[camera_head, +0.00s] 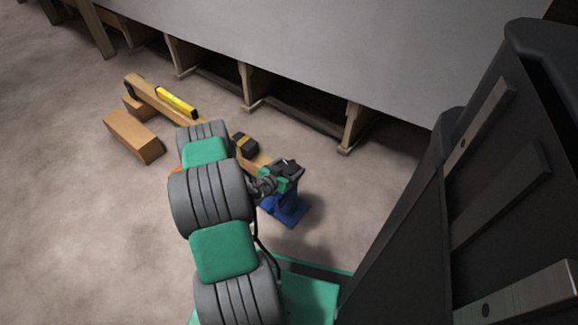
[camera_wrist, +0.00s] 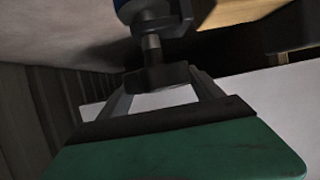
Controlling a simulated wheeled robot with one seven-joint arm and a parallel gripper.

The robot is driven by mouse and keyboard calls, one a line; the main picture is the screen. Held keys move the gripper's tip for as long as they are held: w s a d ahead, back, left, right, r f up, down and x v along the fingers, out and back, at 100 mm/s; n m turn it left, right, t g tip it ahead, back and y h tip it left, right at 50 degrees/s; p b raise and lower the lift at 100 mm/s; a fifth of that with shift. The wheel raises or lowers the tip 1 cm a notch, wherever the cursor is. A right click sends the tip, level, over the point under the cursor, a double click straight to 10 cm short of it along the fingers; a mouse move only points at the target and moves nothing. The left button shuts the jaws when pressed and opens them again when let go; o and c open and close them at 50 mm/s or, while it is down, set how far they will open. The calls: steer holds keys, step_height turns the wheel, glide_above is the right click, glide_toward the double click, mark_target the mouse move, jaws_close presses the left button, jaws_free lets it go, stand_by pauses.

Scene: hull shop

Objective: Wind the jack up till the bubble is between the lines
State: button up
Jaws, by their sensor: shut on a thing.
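A yellow spirit level (camera_head: 177,101) lies along a long wooden beam (camera_head: 142,88) in the head view. Its bubble and lines are too small to read. The blue jack (camera_head: 285,210) stands on the floor near the beam's right end, partly hidden by my gripper (camera_head: 287,170). In the wrist view the blue body of the jack (camera_wrist: 130,8) is at the top, with a metal shaft (camera_wrist: 152,46) coming from it. My gripper (camera_wrist: 158,82) is shut on the dark end piece of that shaft.
A wooden block (camera_head: 133,136) lies on the floor left of the beam. A dark block with a yellowish band (camera_head: 244,145) sits by the beam. The large grey hull (camera_head: 320,45) overhangs behind on wooden supports (camera_head: 252,88).

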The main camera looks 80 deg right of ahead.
steer(key=shift+f+n+t, duration=0.1)
steer(key=shift+n+t, duration=0.2)
steer(key=shift+t, duration=0.1)
steer(key=o, duration=1)
steer(key=shift+o, duration=0.2)
steer(key=p+v, duration=0.2)
steer(key=v, duration=0.5)
steer(key=shift+a, duration=0.4)
steer(key=shift+w, duration=0.15)
